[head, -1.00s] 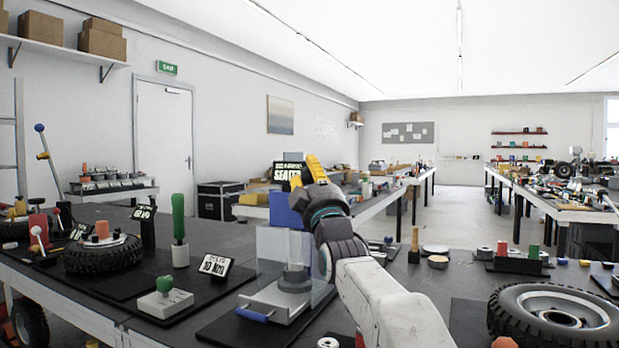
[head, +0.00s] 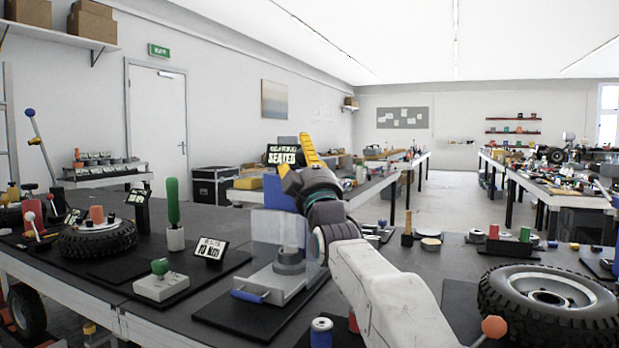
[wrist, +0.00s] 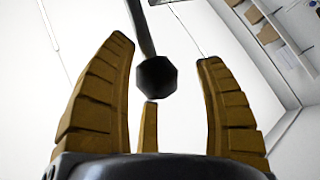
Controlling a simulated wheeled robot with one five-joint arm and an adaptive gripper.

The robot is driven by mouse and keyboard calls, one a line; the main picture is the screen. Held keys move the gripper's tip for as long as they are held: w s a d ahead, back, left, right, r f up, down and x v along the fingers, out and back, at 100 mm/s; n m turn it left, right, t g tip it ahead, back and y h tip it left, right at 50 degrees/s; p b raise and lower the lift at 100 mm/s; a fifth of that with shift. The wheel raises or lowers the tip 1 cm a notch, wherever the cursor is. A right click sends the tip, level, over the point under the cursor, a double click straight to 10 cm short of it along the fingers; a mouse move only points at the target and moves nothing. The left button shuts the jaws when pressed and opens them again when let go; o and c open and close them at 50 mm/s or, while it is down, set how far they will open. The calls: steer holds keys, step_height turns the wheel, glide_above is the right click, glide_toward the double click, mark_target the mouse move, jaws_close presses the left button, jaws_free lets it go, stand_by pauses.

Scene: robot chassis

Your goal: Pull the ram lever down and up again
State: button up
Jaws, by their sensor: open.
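In the wrist view a dark faceted knob (wrist: 156,78) on a thin grey rod (wrist: 140,25) shows between the yellow fingers of my gripper (wrist: 167,52). It looks like the end of the ram lever. The gripper is open, with a visible gap to the finger on each side; I cannot tell the depth. In the head view my gripper (head: 296,155) is raised above the press (head: 275,280), which has a blue column, a clear guard and a blue front handle (head: 249,296). The lever is not visible there, perhaps hidden behind my gripper and wrist.
A sign reading "SEATED" (head: 286,155) stands behind my gripper. Left of the press are a green-knobbed box (head: 160,285), a green-handled tool (head: 173,205) and a small display (head: 210,250). A large tyre (head: 550,302) lies at right. A blue can (head: 321,332) is in front.

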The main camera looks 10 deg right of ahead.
steer(key=v, duration=1.1)
steer(key=shift+s+f, duration=0.2)
steer(key=shift+s, duration=0.15)
steer(key=shift+r, duration=0.1)
steer(key=s+d+f+m+g+h+p, duration=0.1)
steer(key=s+d+m+g+p, duration=0.1)
steer(key=s+g+p, duration=0.4)
steer(key=s+d+f+m+g+h+p, duration=0.1)
steer(key=s+g+p, duration=0.6)
steer(key=s+p, duration=1)
steer(key=s+d+f+m+g+h+p, duration=0.1)
steer(key=s+d+m+g+p, duration=0.2)
steer(key=s+p, duration=0.9)
steer(key=m+g+p, duration=0.1)
steer(key=m+g, duration=0.1)
steer(key=g, duration=0.2)
steer(key=shift+f, duration=0.15)
steer(key=shift+d, duration=0.1)
